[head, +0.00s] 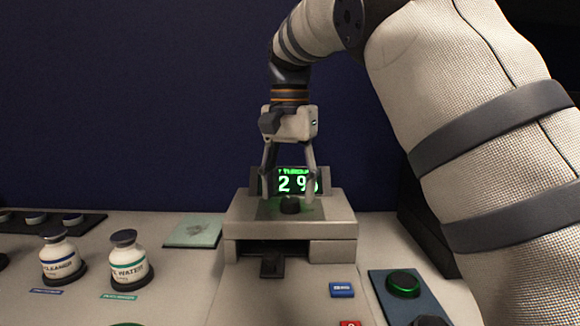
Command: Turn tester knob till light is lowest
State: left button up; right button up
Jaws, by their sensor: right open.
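The tester (340,226) is a pale grey box on the table in the middle of the head view. Its black knob (290,205) sits on the dark top plate. Behind it a lit display (284,184) shows green figures that read about 2 %, partly hidden by my fingers. My right gripper (290,196) points down over the tester with its fingers spread, one on each side of the knob. It is open, and I cannot tell whether the fingertips touch anything. My left gripper is out of view.
Two white bottles (60,258) (128,262) stand in dark holders at left. A pale pad (194,232) lies left of the tester. A blue block (342,290) and a green-lit button (404,284) are at front right. My right arm covers the right side.

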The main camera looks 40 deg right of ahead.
aim_at(290, 199)
notch_tip(290, 199, up, 10)
jog(key=shift+r, duration=0.2)
dwell(0.4)
